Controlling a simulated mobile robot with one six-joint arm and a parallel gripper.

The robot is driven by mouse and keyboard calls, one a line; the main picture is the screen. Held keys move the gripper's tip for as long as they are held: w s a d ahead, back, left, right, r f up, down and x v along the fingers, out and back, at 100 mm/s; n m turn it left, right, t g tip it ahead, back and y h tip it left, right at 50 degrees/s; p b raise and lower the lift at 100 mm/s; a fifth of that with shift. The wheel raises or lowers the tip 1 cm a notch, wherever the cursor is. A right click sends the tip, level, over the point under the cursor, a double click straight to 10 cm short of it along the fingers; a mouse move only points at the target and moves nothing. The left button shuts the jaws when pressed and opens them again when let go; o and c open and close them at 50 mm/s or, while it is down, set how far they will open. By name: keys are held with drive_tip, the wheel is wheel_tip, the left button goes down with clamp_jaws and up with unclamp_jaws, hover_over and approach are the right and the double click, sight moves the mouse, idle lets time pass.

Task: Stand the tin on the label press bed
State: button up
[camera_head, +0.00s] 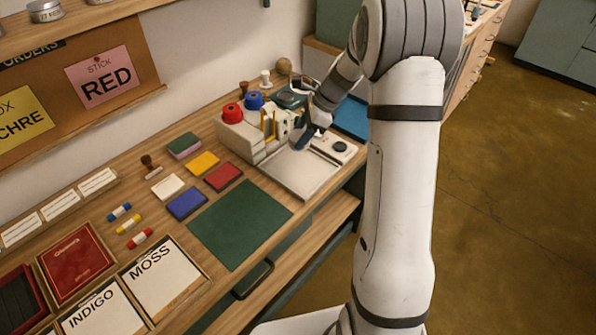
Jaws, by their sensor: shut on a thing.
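My gripper (303,139) is small and partly hidden by my own arm in the head view. It is over the back part of a white machine with a flat pale bed (300,173), which looks like the label press. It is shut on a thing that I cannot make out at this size. I cannot tell whether it touches the bed. The front of the bed is bare. No tin shows clearly at the gripper. Silver tins with white labels (46,11) stand on the upper shelf at the top left.
A white holder with a red roll (232,113) and a blue roll (254,101) stands left of the bed. A green mat (240,224) lies clear in front. Coloured pads, including a blue one (187,204), lie to the left. A blue tray (351,117) is behind.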

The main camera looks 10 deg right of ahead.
wheel_tip(320, 180, down, 10)
drive_tip(key=shift+r, duration=0.25)
drive_tip(key=shift+f, duration=0.15)
drive_tip(key=o, duration=1)
drive_tip(key=v, duration=1.2)
drive_tip(key=s+a+r+n+h, duration=0.3)
drive_tip(key=s+a+r+n, duration=0.2)
drive_tip(key=s+r+n, duration=0.45)
drive_tip(key=shift+s+a+n+t+h, duration=0.4)
drive_tip(key=shift+s+n, duration=1.3)
drive_tip(key=shift+s, duration=1.35)
drive_tip(key=shift+s+a+n+t+h, duration=0.15)
drive_tip(key=shift+s+n+h, duration=0.45)
drive_tip(key=shift+s+n, duration=1.8)
drive_tip(key=shift+s+a+n+t+h, duration=0.4)
drive_tip(key=shift+s+n, duration=0.65)
drive_tip(key=shift+s, duration=2.6)
drive_tip(key=shift+d, duration=0.1)
